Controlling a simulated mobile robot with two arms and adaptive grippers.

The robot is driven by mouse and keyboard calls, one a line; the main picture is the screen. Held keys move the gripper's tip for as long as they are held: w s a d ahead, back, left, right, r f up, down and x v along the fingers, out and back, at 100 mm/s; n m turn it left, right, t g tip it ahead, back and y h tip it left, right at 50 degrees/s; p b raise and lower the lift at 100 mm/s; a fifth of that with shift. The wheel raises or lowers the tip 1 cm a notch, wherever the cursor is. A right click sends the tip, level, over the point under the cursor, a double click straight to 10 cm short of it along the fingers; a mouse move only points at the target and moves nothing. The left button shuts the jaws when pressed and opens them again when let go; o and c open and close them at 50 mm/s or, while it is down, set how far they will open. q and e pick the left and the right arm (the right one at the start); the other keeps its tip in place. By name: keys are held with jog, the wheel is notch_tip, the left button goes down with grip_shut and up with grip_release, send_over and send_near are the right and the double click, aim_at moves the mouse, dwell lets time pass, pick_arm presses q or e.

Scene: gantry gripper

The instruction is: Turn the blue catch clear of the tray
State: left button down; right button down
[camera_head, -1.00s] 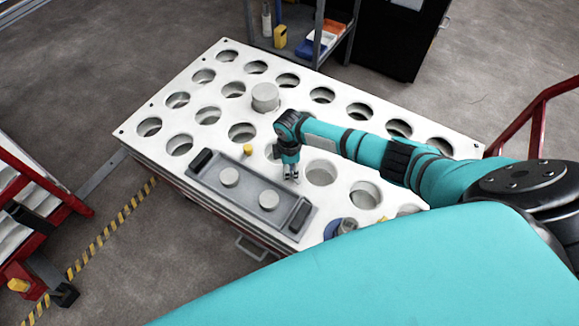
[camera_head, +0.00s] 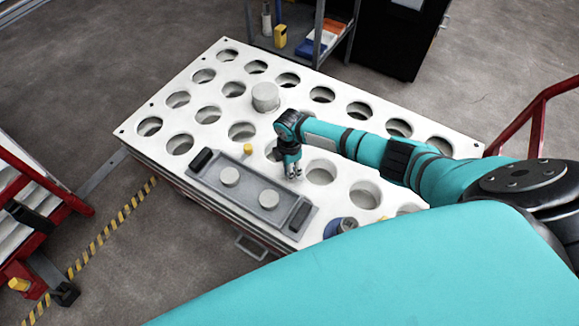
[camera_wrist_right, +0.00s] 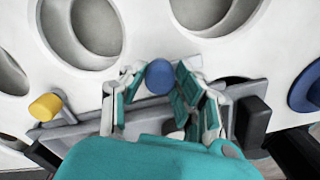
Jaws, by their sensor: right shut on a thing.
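The grey tray (camera_head: 248,188) lies on a white plate with holes (camera_head: 222,88), with a black handle at each end and two pale round pieces on it. My right gripper (camera_head: 293,173) is beside the tray's far long edge, pointing down. In the right wrist view my right gripper (camera_wrist_right: 157,92) is shut on the round blue catch (camera_wrist_right: 159,76), whose top shows between the fingers next to the tray edge. In the head view the gripper hides this catch. Whether the catch overlaps the tray cannot be told. My left gripper is not in view.
A yellow knob (camera_head: 248,149) stands by the same tray edge. A blue round part (camera_head: 336,228) is beyond the tray's right end. A pale cylinder (camera_head: 265,96) stands on the plate. A shelf (camera_head: 321,40) is behind; red rails flank both sides.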

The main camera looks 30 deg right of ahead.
jog(key=c, duration=1)
grip_release()
jog(key=shift+a+f, duration=0.1)
notch_tip(320, 180, up, 12)
jog(key=shift+s+r, duration=0.1)
